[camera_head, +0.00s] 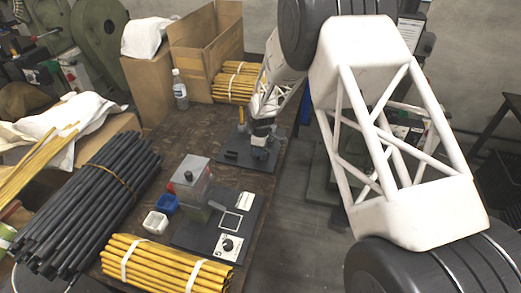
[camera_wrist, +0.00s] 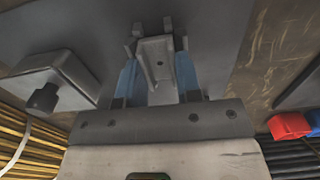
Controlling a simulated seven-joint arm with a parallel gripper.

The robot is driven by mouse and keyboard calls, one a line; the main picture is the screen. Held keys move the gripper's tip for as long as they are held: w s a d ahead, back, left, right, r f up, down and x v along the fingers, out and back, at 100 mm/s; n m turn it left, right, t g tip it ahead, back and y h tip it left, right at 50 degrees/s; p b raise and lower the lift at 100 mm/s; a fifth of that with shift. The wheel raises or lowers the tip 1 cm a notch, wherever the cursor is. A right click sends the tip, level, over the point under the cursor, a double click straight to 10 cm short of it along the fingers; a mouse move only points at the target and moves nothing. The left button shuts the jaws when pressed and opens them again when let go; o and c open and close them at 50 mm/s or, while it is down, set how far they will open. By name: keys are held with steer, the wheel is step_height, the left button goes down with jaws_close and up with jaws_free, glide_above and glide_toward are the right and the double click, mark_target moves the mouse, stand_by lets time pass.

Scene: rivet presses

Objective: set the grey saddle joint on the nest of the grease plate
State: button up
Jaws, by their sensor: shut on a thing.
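My gripper (camera_wrist: 157,72) is shut on the grey saddle joint (camera_wrist: 158,62), which sits between its two blue fingers in the wrist view. The joint is over a dark grey plate (camera_wrist: 215,40). Several short grey posts (camera_wrist: 138,30) stand close around the joint's far end, and I take them for the nest. I cannot tell whether the joint rests on the plate or hangs just above it. In the head view my gripper (camera_head: 259,143) is low over the far dark plate (camera_head: 236,164); the joint there is too small to make out.
A grey block with a black knob (camera_wrist: 43,98) stands left of the gripper in the wrist view. White (camera_head: 155,222) and blue bins (camera_head: 166,204), black rods (camera_head: 85,205) and yellow bundles (camera_head: 165,265) crowd the bench.

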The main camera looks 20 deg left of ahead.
steer(key=shift+f, duration=0.45)
steer(key=shift+s+f, duration=0.1)
steer(key=o, duration=0.8)
steer(key=shift+d+f, duration=0.1)
steer(key=shift+f, duration=0.15)
steer(key=shift+c, duration=0.2)
steer(key=shift+o, duration=0.7)
steer(key=shift+s+f, duration=0.1)
steer(key=shift+s, duration=0.1)
steer(key=shift+s+f, duration=0.1)
steer(key=shift+s, duration=0.05)
steer(key=shift+r, duration=0.45)
steer(key=shift+c, duration=0.4)
steer(key=shift+o, duration=0.4)
step_height(320, 180, up, 13)
steer(key=shift+w, duration=0.45)
